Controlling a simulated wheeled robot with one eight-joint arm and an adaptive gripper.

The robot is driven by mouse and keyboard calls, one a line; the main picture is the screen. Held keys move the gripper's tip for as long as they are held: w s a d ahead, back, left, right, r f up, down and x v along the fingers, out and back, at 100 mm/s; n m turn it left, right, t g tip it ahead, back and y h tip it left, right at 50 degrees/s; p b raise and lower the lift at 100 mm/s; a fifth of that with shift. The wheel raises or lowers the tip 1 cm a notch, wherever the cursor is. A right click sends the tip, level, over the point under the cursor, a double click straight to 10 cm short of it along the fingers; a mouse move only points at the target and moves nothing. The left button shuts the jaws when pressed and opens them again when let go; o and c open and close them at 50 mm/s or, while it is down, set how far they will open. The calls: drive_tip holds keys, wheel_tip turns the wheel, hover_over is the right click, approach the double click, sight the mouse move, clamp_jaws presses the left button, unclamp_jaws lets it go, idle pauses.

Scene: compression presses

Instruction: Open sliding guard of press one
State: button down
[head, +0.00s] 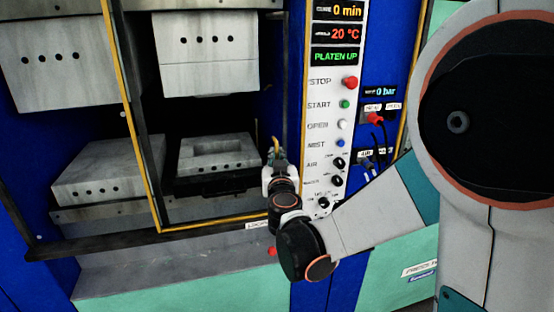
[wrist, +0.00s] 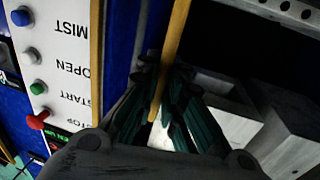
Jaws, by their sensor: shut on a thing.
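The sliding guard (head: 215,222) is a dark frame with yellow edging across the right part of the press opening. Its left yellow edge (head: 127,95) crosses the opening and its bottom edge lies low in front. My gripper (head: 275,160) is at the guard's right side, beside the control panel. In the wrist view, my gripper's dark green fingers (wrist: 165,100) are closed around a yellow upright bar (wrist: 176,35) of the guard. The fingers hide part of the bar. Behind the guard are an upper platen block (head: 207,80) and a lower mould block (head: 218,152).
The white control panel (head: 325,110) stands just right of my gripper, with a red stop button (head: 350,82) and knobs. Its screen reads PLATEN UP. Hoses (head: 380,130) hang farther right. Another lower block (head: 100,170) sits left of the guard's left edge.

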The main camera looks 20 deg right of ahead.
drive_tip(key=a+b, duration=0.3)
drive_tip(key=a, duration=3.9)
drive_tip(key=shift+a, duration=0.35)
drive_tip(key=c, duration=2)
unclamp_jaws()
drive_tip(key=s+a, duration=0.2)
drive_tip(key=s, duration=1)
drive_tip(key=shift+a, duration=0.15)
drive_tip(key=shift+w, duration=0.1)
